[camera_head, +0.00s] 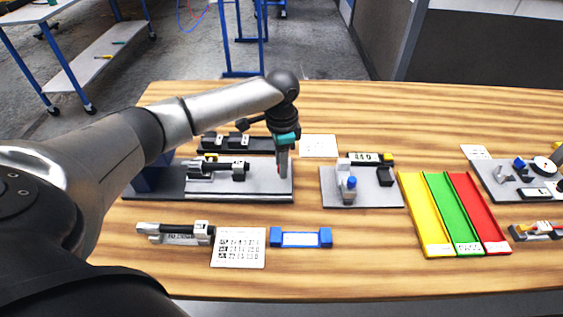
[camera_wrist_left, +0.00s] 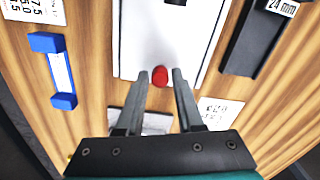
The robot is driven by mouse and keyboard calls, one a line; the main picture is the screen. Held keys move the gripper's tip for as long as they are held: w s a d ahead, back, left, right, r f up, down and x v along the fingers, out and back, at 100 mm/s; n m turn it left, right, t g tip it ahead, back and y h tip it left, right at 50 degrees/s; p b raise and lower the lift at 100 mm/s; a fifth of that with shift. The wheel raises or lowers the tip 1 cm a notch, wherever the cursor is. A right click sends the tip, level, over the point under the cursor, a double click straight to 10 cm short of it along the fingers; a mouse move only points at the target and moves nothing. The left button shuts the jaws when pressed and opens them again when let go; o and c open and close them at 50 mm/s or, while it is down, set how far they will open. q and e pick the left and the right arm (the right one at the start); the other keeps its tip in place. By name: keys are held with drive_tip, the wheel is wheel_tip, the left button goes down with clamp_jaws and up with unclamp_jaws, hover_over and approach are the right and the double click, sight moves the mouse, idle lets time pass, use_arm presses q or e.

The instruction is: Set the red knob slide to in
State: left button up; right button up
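The red knob (camera_wrist_left: 160,76) shows in the left wrist view as a small red disc on a pale plate (camera_wrist_left: 190,28). My left gripper (camera_wrist_left: 160,74) has its two fingers apart, one on each side of the knob, with narrow gaps visible. In the head view my left gripper (camera_head: 283,172) points down over the right end of a grey base plate (camera_head: 235,190); the fingers mostly hide the knob there. Whether the fingertips are level with the knob or above it I cannot tell. The slide's markings are not readable. My right gripper is not in view.
A dark rail (camera_head: 260,145) lies behind the plate. In front are a printed card (camera_head: 238,248) and a blue-ended holder (camera_head: 301,238). To the right stand another grey fixture (camera_head: 335,200) and yellow, green and red trays (camera_head: 455,213). Bare wood separates them.

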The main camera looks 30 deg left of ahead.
use_arm(q)
clamp_jaws()
idle(1.0)
